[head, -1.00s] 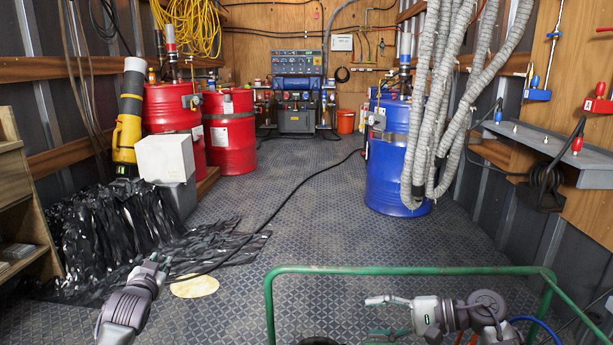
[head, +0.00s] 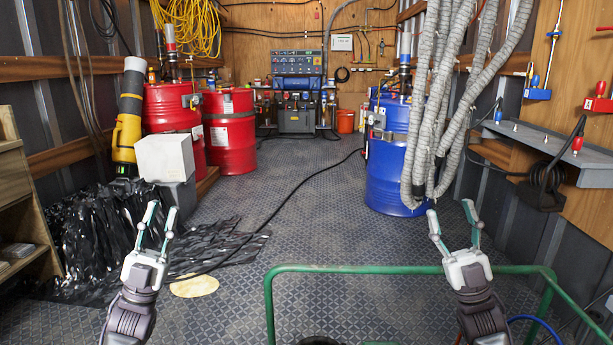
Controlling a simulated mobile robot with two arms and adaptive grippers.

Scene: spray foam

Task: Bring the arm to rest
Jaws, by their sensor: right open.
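My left gripper (head: 160,214) is at the lower left in the head view, its two fingers pointing up and spread apart with nothing between them. My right gripper (head: 449,212) is at the lower right, also pointing up, its fingers spread and empty. Both arms come in from the bottom edge at about the same height. The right gripper appears in front of the green tube frame and below the blue drum. The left gripper appears in front of the black plastic sheeting.
A green tube frame (head: 390,268) stands low at the front right. Black plastic sheeting (head: 95,235) covers the floor at left.

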